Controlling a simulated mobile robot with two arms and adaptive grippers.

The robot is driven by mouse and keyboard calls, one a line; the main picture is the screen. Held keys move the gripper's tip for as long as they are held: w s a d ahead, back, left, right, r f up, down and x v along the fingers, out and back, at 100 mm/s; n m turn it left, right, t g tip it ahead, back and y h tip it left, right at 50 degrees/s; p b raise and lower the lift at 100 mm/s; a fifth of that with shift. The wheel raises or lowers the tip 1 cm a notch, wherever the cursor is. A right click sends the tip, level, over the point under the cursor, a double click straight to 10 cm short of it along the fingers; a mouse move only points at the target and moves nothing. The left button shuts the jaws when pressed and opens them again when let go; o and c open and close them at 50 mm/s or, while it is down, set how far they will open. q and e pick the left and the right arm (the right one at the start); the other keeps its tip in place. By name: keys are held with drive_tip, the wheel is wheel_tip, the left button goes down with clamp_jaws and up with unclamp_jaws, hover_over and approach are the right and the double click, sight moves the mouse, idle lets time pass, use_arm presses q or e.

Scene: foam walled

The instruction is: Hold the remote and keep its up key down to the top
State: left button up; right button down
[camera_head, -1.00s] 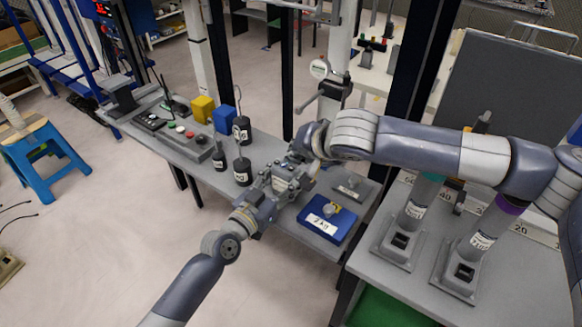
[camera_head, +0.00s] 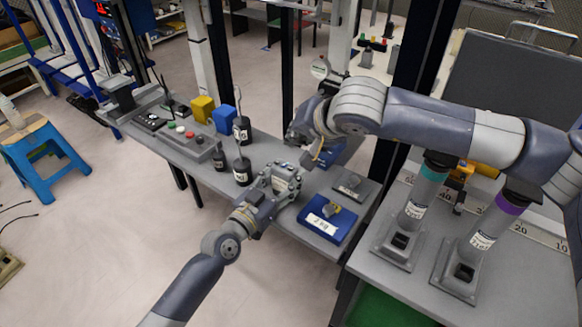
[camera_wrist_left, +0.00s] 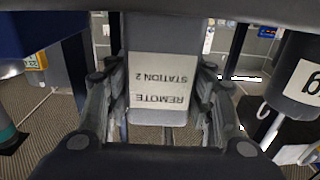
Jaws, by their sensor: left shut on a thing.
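My left gripper (camera_head: 276,186) is shut on the remote (camera_head: 286,178) above the workbench. In the left wrist view the remote (camera_wrist_left: 163,88) sits between the two fingers, with an upside-down label reading "REMOTE STATION 2". Its up key cannot be made out in either view. My right gripper (camera_head: 303,138) is beyond and above the remote, apart from it. Its fingers are too small and partly hidden to tell whether they are open.
A blue 2 kg block (camera_head: 327,220) lies on the bench (camera_head: 293,232) to the right. Black weights (camera_head: 242,171) stand left of the remote, with a yellow block (camera_head: 202,109) and a blue block (camera_head: 224,119) behind. Two posts (camera_head: 415,205) stand on the right-hand table.

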idle(0.3)
use_arm(q)
drive_tip(key=o, duration=1.2)
drive_tip(key=shift+o, duration=0.2)
